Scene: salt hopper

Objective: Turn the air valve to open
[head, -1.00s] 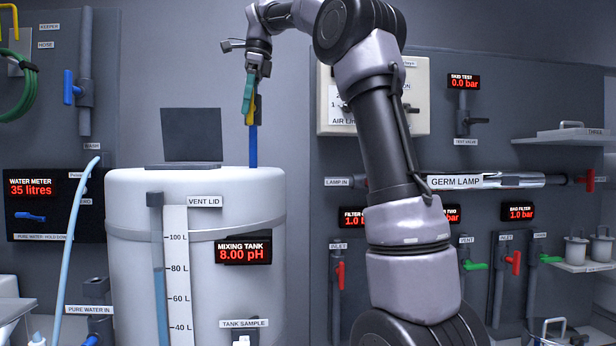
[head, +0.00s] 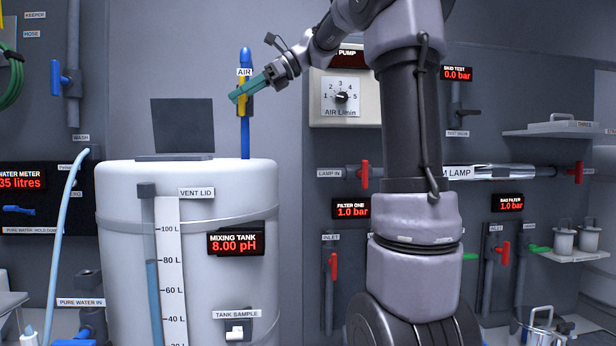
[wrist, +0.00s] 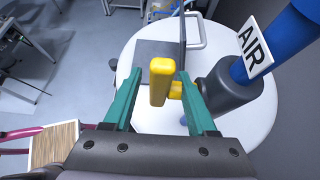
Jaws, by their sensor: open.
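The air valve has a yellow handle (wrist: 160,82) on a dark grey body (wrist: 228,88), set in a blue pipe marked AIR (wrist: 290,45). In the head view the yellow handle (head: 246,104) shows on the upright blue pipe (head: 245,138) above the mixing tank. My gripper (wrist: 158,74) has green fingers, open, one on each side of the handle, with a gap visible at least on the left. In the head view my gripper (head: 236,96) reaches in from the right, tilted down to the left, and partly covers the valve.
The white mixing tank (head: 120,220) stands below the valve, with a dark raised lid (head: 182,125) on top. The air pump box (head: 318,100) with its dial is on the wall to the right. A red lamp valve (head: 364,174) is below it.

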